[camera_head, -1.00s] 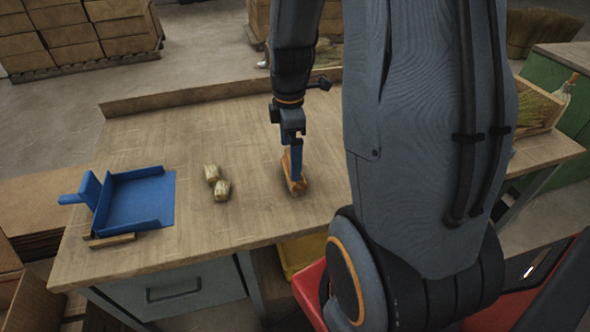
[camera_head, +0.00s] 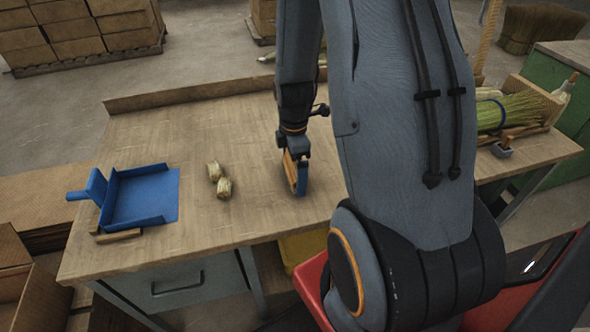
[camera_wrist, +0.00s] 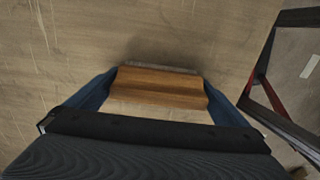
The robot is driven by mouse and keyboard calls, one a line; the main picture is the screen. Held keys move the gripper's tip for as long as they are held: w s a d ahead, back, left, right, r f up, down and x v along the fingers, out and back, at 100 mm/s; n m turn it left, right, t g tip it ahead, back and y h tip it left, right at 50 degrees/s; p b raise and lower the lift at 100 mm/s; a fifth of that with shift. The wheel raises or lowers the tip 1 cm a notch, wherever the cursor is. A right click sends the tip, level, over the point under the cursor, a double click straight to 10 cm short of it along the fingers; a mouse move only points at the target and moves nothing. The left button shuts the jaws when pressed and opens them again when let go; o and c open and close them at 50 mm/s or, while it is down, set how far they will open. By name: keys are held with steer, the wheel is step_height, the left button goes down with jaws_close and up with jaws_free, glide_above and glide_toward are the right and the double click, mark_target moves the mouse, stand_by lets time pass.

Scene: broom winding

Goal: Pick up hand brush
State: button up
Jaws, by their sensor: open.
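The hand brush (camera_head: 289,168) is a small brown wooden block on the workbench, right of the middle. In the wrist view the wooden block (camera_wrist: 160,86) lies across the picture, with a thin greyish strip along its far edge. My gripper (camera_head: 297,182) is down at the bench over the brush. In the wrist view my gripper's blue fingers (camera_wrist: 160,92) stand at the block's two ends. The fingers are open, and small gaps seem to show at the ends; I cannot tell whether either one touches. The brush's underside is hidden.
A blue dustpan (camera_head: 142,200) lies at the bench's left end beside a small wooden piece (camera_head: 119,237). Bare bench surrounds the brush.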

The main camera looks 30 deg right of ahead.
steer(key=shift+f, duration=0.15)
steer(key=c, duration=0.9)
step_height(320, 180, up, 10)
steer(key=shift+r+b, duration=0.1)
steer(key=shift+b, duration=0.7)
steer(key=o, duration=0.6)
steer(key=c, duration=0.4)
steer(key=shift+s, duration=0.1)
steer(key=shift+c, duration=0.2)
